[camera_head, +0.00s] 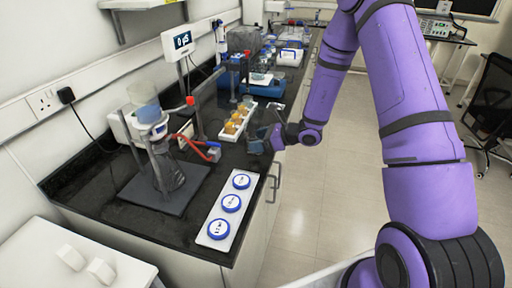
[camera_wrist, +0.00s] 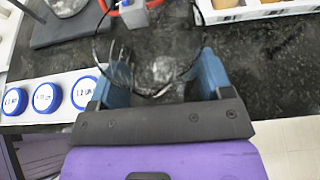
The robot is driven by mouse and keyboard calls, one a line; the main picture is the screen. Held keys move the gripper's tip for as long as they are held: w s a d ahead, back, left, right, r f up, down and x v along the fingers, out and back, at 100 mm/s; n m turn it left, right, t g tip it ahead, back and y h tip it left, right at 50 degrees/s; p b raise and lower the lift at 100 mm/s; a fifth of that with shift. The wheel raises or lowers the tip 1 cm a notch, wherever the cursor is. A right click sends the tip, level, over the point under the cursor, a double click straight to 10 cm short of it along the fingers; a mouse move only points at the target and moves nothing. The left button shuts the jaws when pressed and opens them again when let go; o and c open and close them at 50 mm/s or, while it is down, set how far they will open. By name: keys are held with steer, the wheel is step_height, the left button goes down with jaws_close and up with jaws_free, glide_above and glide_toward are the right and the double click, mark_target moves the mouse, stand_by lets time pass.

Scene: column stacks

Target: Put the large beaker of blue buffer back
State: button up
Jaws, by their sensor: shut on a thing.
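My gripper (camera_head: 259,140) is over the black bench's front edge, beside the white rack. In the wrist view its blue fingers (camera_wrist: 155,80) are shut on a clear glass vessel (camera_wrist: 150,55) with a thin dark rim. It looks like a beaker; no blue liquid is visible in it, and the dark bench shows through. I cannot tell whether it touches the bench. A clear reservoir with pale blue liquid (camera_head: 146,106) sits on top of the column stand (camera_head: 168,160) at left.
A white strip with three blue-ringed labelled discs (camera_head: 215,228) lies at the front of the bench; it also shows in the wrist view (camera_wrist: 73,74). A white rack of amber vessels (camera_head: 236,121) is just behind my gripper. Red clamps and tubing (camera_head: 200,146) stand beside the column.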

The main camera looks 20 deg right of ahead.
steer(key=shift+w+a, duration=0.35)
steer(key=shift+w, duration=0.15)
steer(key=shift+w+f, duration=0.1)
steer(key=shift+f, duration=1.7)
steer(key=shift+f, duration=0.15)
steer(key=o, duration=1)
